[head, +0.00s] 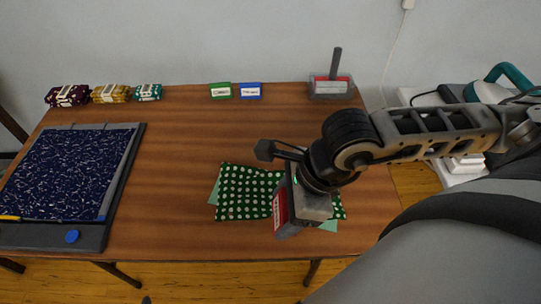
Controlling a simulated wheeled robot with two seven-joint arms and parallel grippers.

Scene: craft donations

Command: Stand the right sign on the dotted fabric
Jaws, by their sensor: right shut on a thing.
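The dotted fabric (243,193), green with white dots, lies on the front middle of the table, with a plain pale-green piece showing under its edges. My right gripper (300,188) is over the fabric's right part and is shut on a grey block-like sign (280,210) with a red-and-white face. The gripper's fingertips are mostly hidden. The sign covers part of the fabric's front right edge; I cannot tell whether it touches the fabric. My left gripper is not in view.
A green box (221,91), a blue box (250,91) and patterned bundles (110,94) line the back. The wooden table (180,180) is clear between board and fabric.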

